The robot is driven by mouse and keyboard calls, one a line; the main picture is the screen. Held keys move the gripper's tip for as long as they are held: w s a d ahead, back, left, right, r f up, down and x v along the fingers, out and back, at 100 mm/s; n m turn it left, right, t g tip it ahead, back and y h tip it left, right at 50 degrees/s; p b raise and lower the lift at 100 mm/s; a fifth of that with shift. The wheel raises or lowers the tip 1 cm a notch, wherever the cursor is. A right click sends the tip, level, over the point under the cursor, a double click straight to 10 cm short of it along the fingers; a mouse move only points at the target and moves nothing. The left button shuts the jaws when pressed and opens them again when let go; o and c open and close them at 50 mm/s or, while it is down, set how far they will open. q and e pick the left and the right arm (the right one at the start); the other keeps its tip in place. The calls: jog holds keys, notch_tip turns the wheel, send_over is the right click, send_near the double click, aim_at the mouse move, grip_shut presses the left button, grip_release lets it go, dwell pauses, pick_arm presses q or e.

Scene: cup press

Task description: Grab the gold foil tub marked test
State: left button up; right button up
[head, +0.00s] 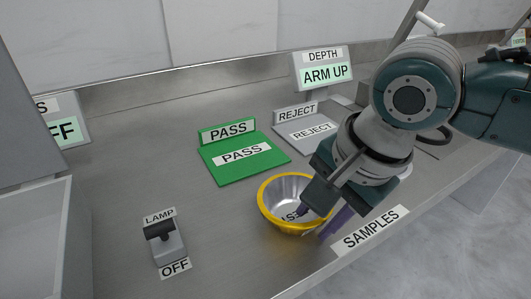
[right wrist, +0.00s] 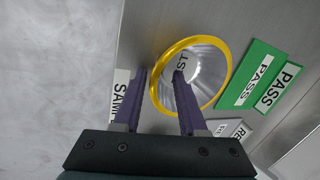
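The tub (head: 268,212) has a gold rim, a silvery foil inside and a partly hidden label inside that looks like TEST. It stands upright on the steel counter, in front of the green PASS pad. The tub also shows in the right wrist view (right wrist: 217,103). My right gripper (right wrist: 157,73) has its two purple fingers spread apart. One finger reaches over the tub's inside and the other is outside, so the near rim lies between them. Contact with the rim cannot be told. My left gripper is in neither view.
A green PASS pad (head: 220,172) and a grey REJECT pad (head: 318,143) lie behind the tub. A lamp switch (head: 167,244) marked OFF stands at front left. A DEPTH sign (head: 322,72) reads ARM UP. The SAMPLES label (head: 370,231) is near the counter's front edge.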

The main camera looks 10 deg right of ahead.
grip_shut()
dwell(0.6)
